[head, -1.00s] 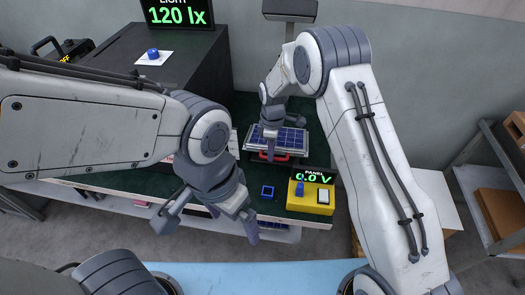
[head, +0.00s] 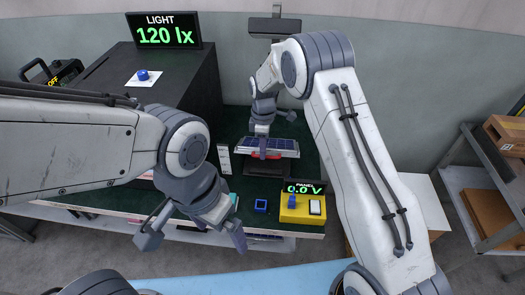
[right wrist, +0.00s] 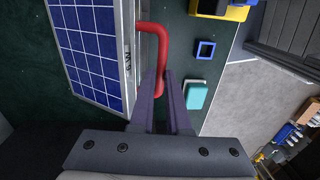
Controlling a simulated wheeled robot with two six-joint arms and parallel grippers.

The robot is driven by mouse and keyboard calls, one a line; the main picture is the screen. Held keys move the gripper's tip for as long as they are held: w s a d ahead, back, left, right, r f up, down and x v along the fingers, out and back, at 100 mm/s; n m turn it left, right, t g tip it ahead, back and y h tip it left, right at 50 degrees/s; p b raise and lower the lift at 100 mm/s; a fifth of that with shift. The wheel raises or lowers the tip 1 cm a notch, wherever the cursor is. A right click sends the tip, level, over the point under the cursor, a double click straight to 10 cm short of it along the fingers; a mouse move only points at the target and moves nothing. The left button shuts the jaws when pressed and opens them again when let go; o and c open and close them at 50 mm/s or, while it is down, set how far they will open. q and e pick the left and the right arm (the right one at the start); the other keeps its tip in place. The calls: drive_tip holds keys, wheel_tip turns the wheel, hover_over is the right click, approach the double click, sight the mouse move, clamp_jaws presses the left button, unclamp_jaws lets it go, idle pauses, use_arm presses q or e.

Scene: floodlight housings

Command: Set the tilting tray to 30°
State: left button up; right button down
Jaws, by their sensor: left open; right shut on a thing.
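The tilting tray (head: 285,154) carries a blue solar panel (head: 284,145) and stands on the dark green bench top. Its red handle (right wrist: 155,40) runs along the front edge. My right gripper (right wrist: 165,78) is shut on the red handle; it also shows over the tray in the head view (head: 262,152). Small marks on the tray's edge are too small to read surely. I cannot read the tilt angle. My left gripper (head: 193,238) is open and empty in front of the bench, apart from the tray.
A yellow box (head: 302,213) with a blue knob and white switch stands at the bench's front right, its display (head: 304,188) reading 0.0 V. A blue square frame (head: 260,206) lies left of it. A dark cabinet and light display (head: 165,31), reading 120 lx, stand behind left.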

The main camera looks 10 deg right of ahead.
drive_tip(key=shift+w+d, duration=0.15)
drive_tip(key=shift+w, duration=0.3)
drive_tip(key=c, duration=1.1)
unclamp_jaws()
drive_tip(key=shift+o, duration=1.1)
drive_tip(key=shift+w+d+f, duration=0.1)
drive_tip(key=shift+f, duration=0.05)
wheel_tip(320, 180, up, 11)
drive_tip(key=b, duration=0.1)
drive_tip(key=shift+w+f+b, duration=0.2)
drive_tip(key=shift+w+b, duration=0.1)
drive_tip(key=shift+b, duration=0.1)
